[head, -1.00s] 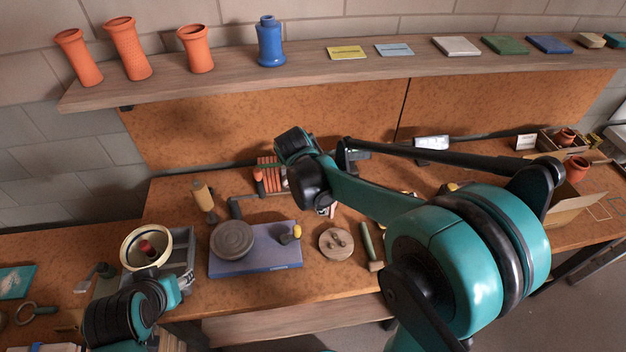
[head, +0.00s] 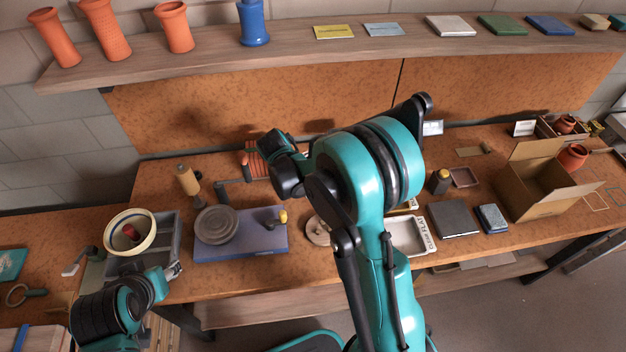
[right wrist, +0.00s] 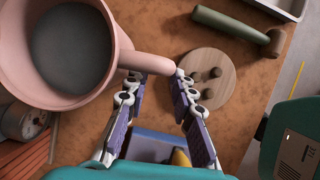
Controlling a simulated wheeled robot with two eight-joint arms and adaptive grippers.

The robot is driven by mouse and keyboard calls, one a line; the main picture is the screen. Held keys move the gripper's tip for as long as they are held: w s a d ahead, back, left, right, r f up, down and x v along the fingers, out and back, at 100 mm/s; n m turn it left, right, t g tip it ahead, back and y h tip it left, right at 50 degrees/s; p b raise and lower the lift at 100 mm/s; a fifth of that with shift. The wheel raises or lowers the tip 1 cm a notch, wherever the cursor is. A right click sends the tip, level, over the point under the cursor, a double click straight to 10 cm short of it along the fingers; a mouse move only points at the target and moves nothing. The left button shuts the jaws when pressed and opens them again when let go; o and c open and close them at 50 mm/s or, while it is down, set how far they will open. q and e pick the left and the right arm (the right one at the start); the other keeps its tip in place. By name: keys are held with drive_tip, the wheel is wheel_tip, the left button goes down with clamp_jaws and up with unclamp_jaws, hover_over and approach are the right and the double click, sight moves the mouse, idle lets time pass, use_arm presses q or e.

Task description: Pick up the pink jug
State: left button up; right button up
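The pink jug (right wrist: 75,50) is at the upper left of the right wrist view, seen into its round mouth, with a dark grey inside. Its stubby pink handle (right wrist: 148,62) reaches toward the gap between my right gripper's fingertips (right wrist: 153,85). That gripper is open, its fingers spread apart, with nothing clamped. I cannot tell whether the left finger touches the handle. In the head view the jug and right gripper are hidden behind my right arm. My left gripper (head: 173,271) is beside the grey tray at the lower left; its finger opening is too small to tell.
A wooden disc with knobs (right wrist: 208,78) and a green-handled mallet (right wrist: 235,24) lie near the right gripper. A blue board (head: 240,246) bears a grey round plate (head: 216,225). A cardboard box (head: 535,190) stands at right. A shelf (head: 340,50) with orange vases runs above.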

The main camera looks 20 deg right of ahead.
drive_tip(key=b+x, duration=0.1)
drive_tip(key=x, duration=0.3)
drive_tip(key=shift+s+d+f, duration=0.1)
drive_tip(key=shift+d, duration=0.05)
clamp_jaws()
drive_tip(key=shift+r, duration=0.2)
drive_tip(key=shift+r+p, duration=0.7)
drive_tip(key=shift+r, duration=1.3)
drive_tip(key=s+d+r+p, duration=0.2)
drive_tip(key=s+r, duration=0.4)
drive_tip(key=s, duration=0.5)
drive_tip(key=shift+d+r+p, duration=0.35)
drive_tip(key=shift+d+p, duration=0.05)
